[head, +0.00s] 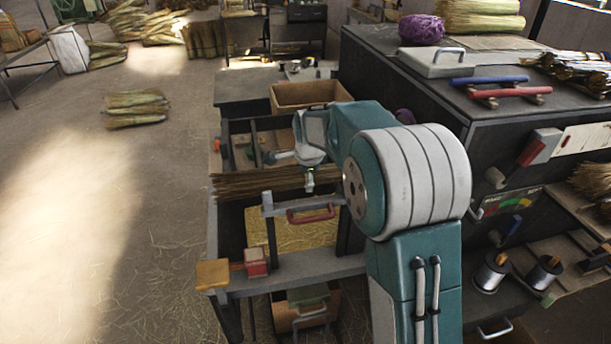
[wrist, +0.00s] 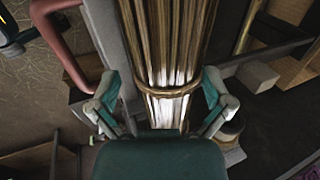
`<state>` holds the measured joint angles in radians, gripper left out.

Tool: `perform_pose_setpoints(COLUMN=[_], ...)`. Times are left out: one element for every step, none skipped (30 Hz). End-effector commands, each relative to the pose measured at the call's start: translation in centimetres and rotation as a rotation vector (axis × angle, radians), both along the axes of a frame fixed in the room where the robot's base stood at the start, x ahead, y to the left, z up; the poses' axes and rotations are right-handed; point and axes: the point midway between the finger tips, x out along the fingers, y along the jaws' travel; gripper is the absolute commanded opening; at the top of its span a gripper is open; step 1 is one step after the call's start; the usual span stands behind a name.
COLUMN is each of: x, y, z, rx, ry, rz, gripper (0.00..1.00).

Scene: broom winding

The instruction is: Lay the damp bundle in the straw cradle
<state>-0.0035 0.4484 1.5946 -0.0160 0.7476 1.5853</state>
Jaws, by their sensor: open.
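A long brown straw bundle (head: 255,186) lies across the bench, below the compartments, in the head view. In the wrist view the bundle (wrist: 172,40) runs away from me, with a tie around it and pale, shiny stalks near the tie. My gripper (wrist: 162,98) is open, with one finger on each side of the bundle by the tie; I cannot tell whether they touch it. In the head view my gripper (head: 309,180) is small and partly hidden by my arm. A yellow straw-lined bed (head: 312,234), possibly the cradle, shows lower in the bench.
A grey bar with a red handle (head: 311,214) crosses the bench in front of the bundle; the handle is also at upper left in the wrist view (wrist: 66,42). A small red block (head: 256,262) sits at the front. A dark cabinet (head: 400,75) stands to the right. Open floor lies left.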

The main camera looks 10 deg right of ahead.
Motion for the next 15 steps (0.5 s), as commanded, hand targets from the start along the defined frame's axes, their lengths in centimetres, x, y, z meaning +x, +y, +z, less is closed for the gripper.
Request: perform_pose_setpoints(x=[0.0,0.0,-0.1,-0.2,-0.3,-0.5,-0.6,-0.8,-1.1,-1.3,-1.5,-1.8,-2.1,-2.3,-2.5], y=[0.0,0.0,0.0,0.0,0.0,0.0,0.0,0.0,0.1,0.1,0.1,0.1,0.1,0.1,0.1], z=[0.0,0.1,0.3,0.6,0.9,1.5,2.0,2.5,3.3,3.9,4.5,5.3,5.9,6.5,7.3], rx=[0.000,0.000,0.000,0.000,0.000,0.000,0.000,0.000,0.000,0.000,0.000,0.000,0.000,0.000,0.000], ry=[0.000,0.000,-0.001,-0.001,-0.001,-0.002,-0.004,-0.004,-0.004,-0.005,-0.004,-0.005,-0.004,-0.004,-0.005], rz=[0.000,0.000,0.000,0.000,0.000,0.000,0.000,0.000,0.000,0.000,0.000,0.000,0.000,0.000,0.000], gripper=[1.00,1.00,1.00,1.00,1.00,1.00,1.00,1.00,1.00,1.00,1.00,1.00,1.00,1.00,1.00])
